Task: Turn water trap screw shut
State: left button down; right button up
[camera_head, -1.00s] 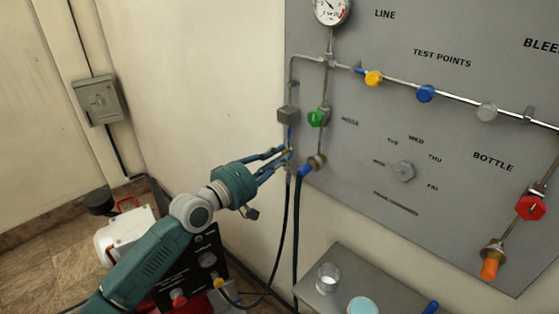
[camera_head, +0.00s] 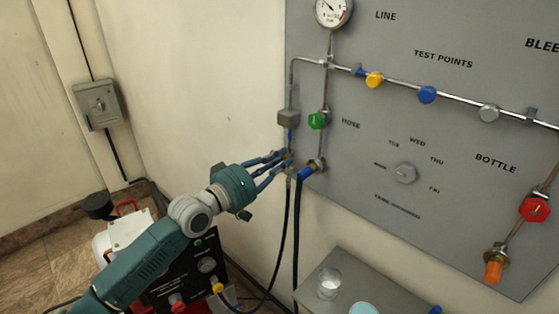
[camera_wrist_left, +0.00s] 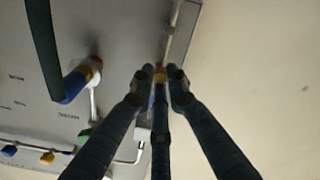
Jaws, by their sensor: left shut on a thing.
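My left gripper (camera_head: 287,158) reaches the left edge of the grey panel, below a small grey block on the pipe (camera_head: 288,118). Its fingers are closed around a small fitting there, with a brass-coloured bit showing between the fingertips (camera_wrist_left: 160,73) in the left wrist view. I take this fitting to be the water trap screw (camera_wrist_left: 160,68); the fingers hide most of it. My right gripper is not in view.
A green knob (camera_head: 318,121) and a blue hose end (camera_head: 306,173) sit just right of the gripper. Black hoses hang below. A grey shelf (camera_head: 345,264) holds a clear cup (camera_head: 329,283). A pump unit (camera_head: 125,236) stands at lower left.

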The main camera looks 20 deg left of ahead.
pick_arm(q)
jog(key=shift+a+r, duration=0.1)
jog(key=c, duration=1.7)
grip_release()
jog(key=shift+s, duration=0.1)
jog(key=shift+s+a, duration=0.2)
jog(key=shift+s, duration=0.1)
jog(key=v, duration=1.1)
jog(key=shift+a, duration=0.1)
